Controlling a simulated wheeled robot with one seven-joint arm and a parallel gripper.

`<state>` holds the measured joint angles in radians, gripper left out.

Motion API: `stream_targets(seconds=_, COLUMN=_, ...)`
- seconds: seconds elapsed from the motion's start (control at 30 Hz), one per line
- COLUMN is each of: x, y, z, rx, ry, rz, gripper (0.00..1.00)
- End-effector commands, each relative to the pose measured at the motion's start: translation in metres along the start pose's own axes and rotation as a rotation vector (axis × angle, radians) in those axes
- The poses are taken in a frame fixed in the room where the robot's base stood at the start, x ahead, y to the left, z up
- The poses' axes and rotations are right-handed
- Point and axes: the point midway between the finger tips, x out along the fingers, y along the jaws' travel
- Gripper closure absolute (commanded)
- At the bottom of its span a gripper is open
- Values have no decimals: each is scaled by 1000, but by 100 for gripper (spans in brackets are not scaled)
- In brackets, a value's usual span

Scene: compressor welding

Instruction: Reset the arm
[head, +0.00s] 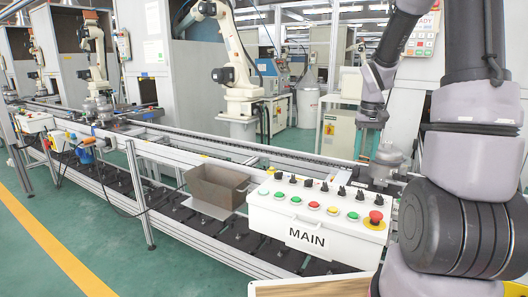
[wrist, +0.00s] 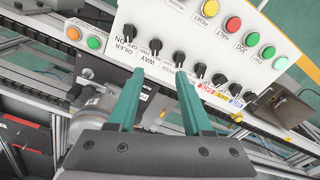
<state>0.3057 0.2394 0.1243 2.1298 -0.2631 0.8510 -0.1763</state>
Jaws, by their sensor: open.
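My gripper shows in the wrist view (wrist: 160,85) with its two green fingers spread apart and nothing between them. In that view the fingertips lie over the lower edge of the white control panel, near its row of black knobs. In the head view my gripper (head: 368,145) points down beside the conveyor line, behind the right end of the panel. My arm fills the right side of the head view. The control panel (head: 300,236) is marked MAIN and carries black knobs, coloured buttons and a red emergency stop (head: 376,217).
The conveyor line (head: 250,150) runs across behind the panel. A grey metal compressor part (head: 388,155) sits close to my gripper. A brown open box (head: 217,186) stands left of the panel. White robot arms (head: 235,60) stand behind the line. Green floor (head: 70,220) is clear at left.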

Motion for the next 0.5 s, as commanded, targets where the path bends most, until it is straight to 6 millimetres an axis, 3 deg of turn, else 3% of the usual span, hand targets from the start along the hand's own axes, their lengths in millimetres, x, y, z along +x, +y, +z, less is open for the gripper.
stream_targets(seconds=0.03, x=-20, y=-7, z=6, rx=4, ry=35, rz=-2, gripper=50)
stream_targets(seconds=0.2, x=-83, y=-30, z=40, rx=45, ry=152, rz=-33, gripper=50)
stream_targets(seconds=0.5, x=-165, y=-64, z=121, rx=111, ry=347, rz=-153, gripper=50)
